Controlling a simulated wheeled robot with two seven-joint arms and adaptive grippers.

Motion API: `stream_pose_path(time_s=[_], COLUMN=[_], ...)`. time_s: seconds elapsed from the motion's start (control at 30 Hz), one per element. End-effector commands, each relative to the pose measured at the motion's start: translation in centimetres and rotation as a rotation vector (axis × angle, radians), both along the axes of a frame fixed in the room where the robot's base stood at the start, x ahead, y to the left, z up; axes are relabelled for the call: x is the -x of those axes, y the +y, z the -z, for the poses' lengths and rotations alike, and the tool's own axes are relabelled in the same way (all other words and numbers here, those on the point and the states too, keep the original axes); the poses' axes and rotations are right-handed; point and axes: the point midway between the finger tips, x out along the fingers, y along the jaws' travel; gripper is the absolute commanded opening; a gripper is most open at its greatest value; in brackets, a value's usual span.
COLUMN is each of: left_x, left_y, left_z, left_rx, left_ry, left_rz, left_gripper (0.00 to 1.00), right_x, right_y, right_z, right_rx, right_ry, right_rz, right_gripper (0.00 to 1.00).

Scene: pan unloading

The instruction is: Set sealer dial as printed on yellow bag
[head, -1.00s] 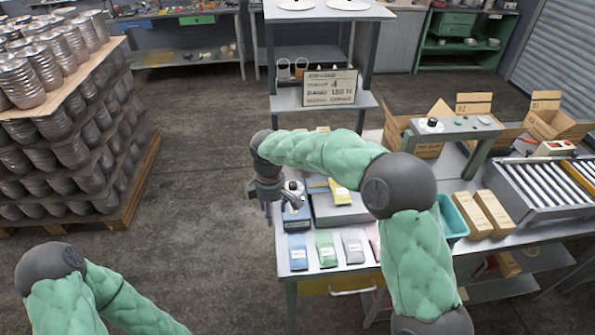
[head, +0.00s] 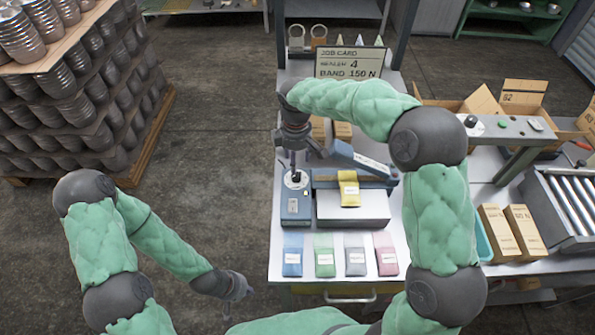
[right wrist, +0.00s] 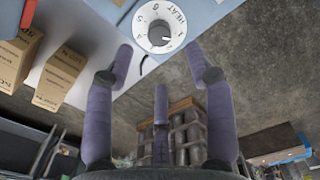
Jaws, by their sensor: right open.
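The sealer's blue control box (head: 296,208) stands at the left of the bench. Its white dial with a dark knob (head: 296,178) is on top. In the right wrist view the dial (right wrist: 145,36) shows digits and the word HEAT; I cannot tell the exact setting. My right gripper (head: 297,160) is over the dial, pointing down; its spread, empty fingers (right wrist: 160,62) show apart from the knob. The yellow bag (head: 349,194) lies on the grey block (head: 352,212) beside the box; its print is too small to read. My left gripper (head: 238,288) hangs left of the bench.
A job card (head: 350,62) at the back reads SEALER 4, BAND 150 N. Blue, green, grey and pink bags (head: 324,262) lie along the front edge. Tan cartons (head: 510,232) and a roller conveyor (head: 570,210) are at the right.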

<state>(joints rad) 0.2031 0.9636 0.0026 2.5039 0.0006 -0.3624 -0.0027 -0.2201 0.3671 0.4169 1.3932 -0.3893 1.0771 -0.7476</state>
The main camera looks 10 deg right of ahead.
Motion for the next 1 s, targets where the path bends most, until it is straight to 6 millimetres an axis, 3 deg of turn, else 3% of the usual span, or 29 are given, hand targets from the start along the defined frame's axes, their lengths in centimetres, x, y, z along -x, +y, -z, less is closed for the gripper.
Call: stream_pose_path(time_s=[0.1,0.4,0.87,1.0], left_x=[0.0,0.0,0.0,0.0], left_y=[0.0,0.0,0.0,0.0], left_z=[0.5,1.2,1.3,1.3], left_rx=[0.000,0.000,0.000,0.000], left_ry=[0.000,-0.001,-0.001,-0.001], left_rz=[0.000,0.000,0.001,0.000], left_gripper=[0.00,0.00,0.00,0.00], right_x=[0.1,0.0,0.0,0.0], right_y=[0.0,0.0,0.0,0.0], right_z=[2.6,6.7,7.6,7.6], right_rx=[0.001,0.000,0.000,0.000], right_ry=[0.005,0.002,0.000,0.000], right_rz=[-0.001,0.000,0.000,0.000], right_gripper=[0.54,0.54,0.54,0.15])
